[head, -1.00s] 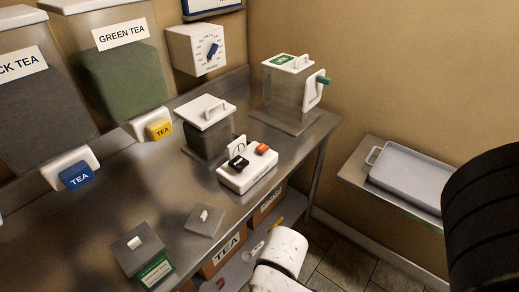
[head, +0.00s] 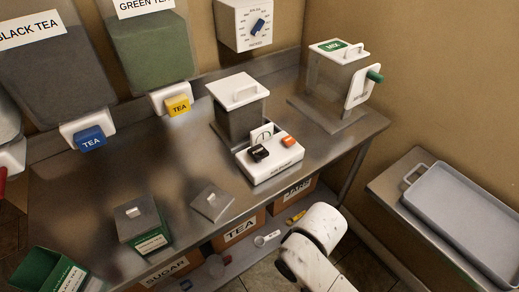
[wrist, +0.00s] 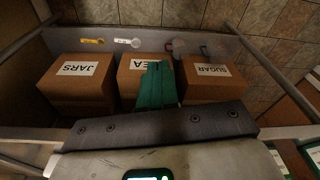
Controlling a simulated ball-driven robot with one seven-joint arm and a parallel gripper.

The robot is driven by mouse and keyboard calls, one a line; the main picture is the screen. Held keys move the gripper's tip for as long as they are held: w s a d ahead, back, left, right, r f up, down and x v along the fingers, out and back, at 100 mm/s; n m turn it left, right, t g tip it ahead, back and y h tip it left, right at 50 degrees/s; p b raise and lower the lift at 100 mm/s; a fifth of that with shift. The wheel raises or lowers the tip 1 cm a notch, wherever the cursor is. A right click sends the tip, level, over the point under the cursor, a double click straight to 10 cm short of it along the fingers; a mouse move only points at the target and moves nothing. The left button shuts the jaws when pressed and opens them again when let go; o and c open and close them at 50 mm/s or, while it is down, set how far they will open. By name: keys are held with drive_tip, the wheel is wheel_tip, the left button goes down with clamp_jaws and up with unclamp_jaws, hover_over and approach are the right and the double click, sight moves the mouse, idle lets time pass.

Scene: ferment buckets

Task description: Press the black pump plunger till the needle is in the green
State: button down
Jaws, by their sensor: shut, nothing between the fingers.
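The black pump plunger (head: 258,153) is the dark knob on the left of a white pump unit (head: 270,168) on the metal bench. A small round gauge (head: 262,136) stands behind the plunger. Its needle and green zone are too small to read. My gripper (wrist: 157,84) shows in the wrist view, with its green fingers shut together and empty. The fingers point toward boxes under the bench, away from the plunger. In the head view only a white part of my arm shows, in front of the bench; the gripper is out of sight there.
An orange knob (head: 288,142) sits right of the plunger. A lidded grey container (head: 240,105) stands behind the pump and a clear MIX container (head: 335,80) at back right. A TEA box (wrist: 138,66) is on the lower shelf. A metal tray (head: 470,215) is at right.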

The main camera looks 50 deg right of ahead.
drive_tip(key=w+d+r+n+t+p, duration=0.1)
drive_tip(key=w+d+r+n+t, duration=0.1)
drive_tip(key=w+r, duration=0.5)
drive_tip(key=w+d+r+n+t+p, duration=0.1)
drive_tip(key=w+d+r+n+t, duration=0.2)
drive_tip(key=w, duration=0.6)
drive_tip(key=w+d+r+n+t, duration=0.2)
drive_tip(key=w+d+r+n, duration=0.1)
drive_tip(key=w+d+r, duration=0.4)
drive_tip(key=d+r, duration=0.3)
drive_tip(key=r, duration=0.3)
drive_tip(key=shift+t+h+p, duration=0.3)
drive_tip(key=shift+h, duration=0.1)
drive_tip(key=shift+d+f, duration=0.1)
drive_tip(key=b, duration=0.7)
hover_over(260, 153)
wheel_tip(260, 153, down, 8)
drive_tip(key=shift+r, duration=0.1)
drive_tip(key=shift+d+f+b, duration=0.1)
drive_tip(key=shift+f+b, duration=0.25)
drive_tip(key=shift+f, duration=0.1)
drive_tip(key=shift+f, duration=0.1)
drive_tip(key=shift+f, duration=0.3)
